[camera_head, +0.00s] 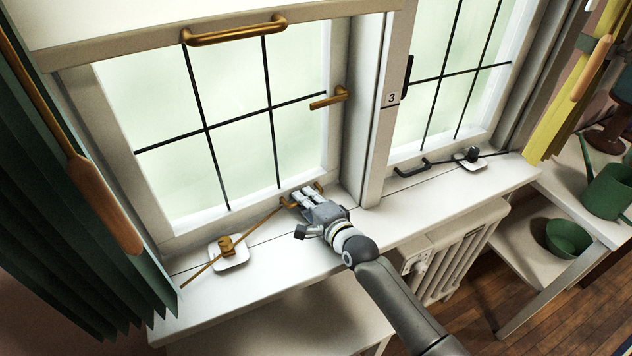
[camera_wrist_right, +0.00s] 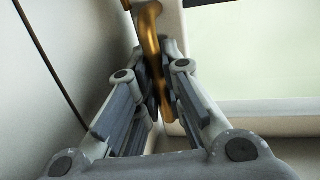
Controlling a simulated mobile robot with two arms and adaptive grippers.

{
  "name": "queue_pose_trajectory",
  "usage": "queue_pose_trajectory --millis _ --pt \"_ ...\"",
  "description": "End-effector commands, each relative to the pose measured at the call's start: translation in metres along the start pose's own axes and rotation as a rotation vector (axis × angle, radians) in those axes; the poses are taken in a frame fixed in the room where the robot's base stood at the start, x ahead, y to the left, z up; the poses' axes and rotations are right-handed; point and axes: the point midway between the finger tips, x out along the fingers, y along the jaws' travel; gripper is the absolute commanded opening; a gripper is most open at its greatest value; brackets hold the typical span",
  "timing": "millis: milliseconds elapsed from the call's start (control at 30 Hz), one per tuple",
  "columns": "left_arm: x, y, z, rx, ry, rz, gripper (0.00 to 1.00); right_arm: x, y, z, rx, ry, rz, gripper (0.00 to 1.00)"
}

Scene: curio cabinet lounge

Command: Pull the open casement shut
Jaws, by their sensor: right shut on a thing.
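The left casement (camera_head: 176,233) is a white-framed window with dark glazing bars. A brass lever handle (camera_head: 328,98) is on its right side. A small brass pull (camera_head: 290,203) is at its lower right corner. My right gripper (camera_head: 302,197) is at this pull, just above the sill. In the right wrist view the fingers (camera_wrist_right: 158,85) are closed around a curved brass bar (camera_wrist_right: 149,40). The fingers partly hide the pull. How far the casement stands open is hard to tell. My left gripper is out of view.
A brass stay (camera_head: 200,272) and its pin on a white plate (camera_head: 229,252) lie on the white sill (camera_head: 290,260). A second window with a black pull (camera_head: 411,169) is to the right. A radiator (camera_head: 452,255) is below. Green curtain (camera_head: 60,200) hangs at left.

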Motion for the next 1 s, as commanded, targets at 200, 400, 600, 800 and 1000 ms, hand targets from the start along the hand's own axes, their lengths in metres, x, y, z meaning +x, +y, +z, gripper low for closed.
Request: queue_pose_trajectory --millis 200,400,600,800,1000 --pt "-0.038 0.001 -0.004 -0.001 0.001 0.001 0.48 -0.020 -0.003 0.014 0.022 0.060 0.001 0.00" --pt "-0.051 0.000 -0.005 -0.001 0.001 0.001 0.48 -0.034 0.003 0.016 0.024 0.102 0.001 0.00" --pt "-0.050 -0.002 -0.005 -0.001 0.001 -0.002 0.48 -0.036 0.007 0.016 0.025 0.110 0.003 0.00" --pt "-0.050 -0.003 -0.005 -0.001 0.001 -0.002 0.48 -0.036 0.009 0.017 0.025 0.108 0.006 0.12" --pt "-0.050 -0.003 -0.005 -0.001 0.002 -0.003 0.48 -0.036 0.009 0.016 0.024 0.109 0.006 0.31"
